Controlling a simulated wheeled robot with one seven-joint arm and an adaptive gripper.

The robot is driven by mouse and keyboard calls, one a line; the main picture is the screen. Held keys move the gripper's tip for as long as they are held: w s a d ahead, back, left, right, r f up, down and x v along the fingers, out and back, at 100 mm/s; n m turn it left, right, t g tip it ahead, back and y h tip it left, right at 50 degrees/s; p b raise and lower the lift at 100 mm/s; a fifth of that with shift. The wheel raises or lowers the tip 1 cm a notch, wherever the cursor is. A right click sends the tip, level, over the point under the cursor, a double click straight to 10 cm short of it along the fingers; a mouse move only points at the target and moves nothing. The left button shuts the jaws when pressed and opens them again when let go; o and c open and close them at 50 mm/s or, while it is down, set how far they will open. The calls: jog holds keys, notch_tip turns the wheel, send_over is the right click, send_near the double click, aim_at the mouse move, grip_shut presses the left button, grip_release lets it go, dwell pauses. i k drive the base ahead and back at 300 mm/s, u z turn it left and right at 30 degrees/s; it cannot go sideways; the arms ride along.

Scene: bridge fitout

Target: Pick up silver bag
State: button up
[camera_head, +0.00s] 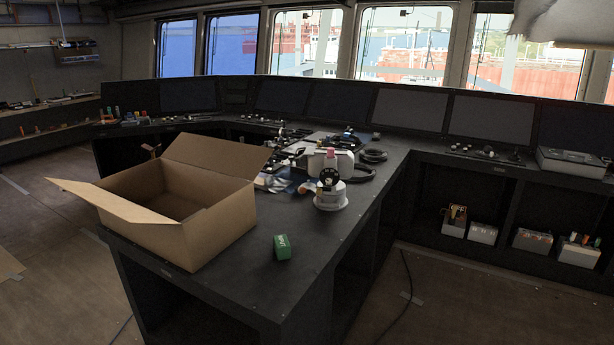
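A crumpled, shiny silver-blue item (273,183), which looks like the silver bag, lies on the dark console desk (288,268) just right of the open cardboard box (210,225). It is small in view and partly hidden by the box's flap, so its full outline is unclear.
A white round device with a black and pink top (330,190) stands right of the bag. A green box (282,247) sits near the desk's front. Cables and dark equipment crowd behind. The desk's front right is clear. A black cable (408,285) lies on the floor.

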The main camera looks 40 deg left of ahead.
aim_at(265, 182)
jog(key=u, duration=0.35)
jog(key=i, duration=1.05)
jog(key=u, duration=1.05)
jog(key=i, duration=0.4)
jog(key=u, duration=0.4)
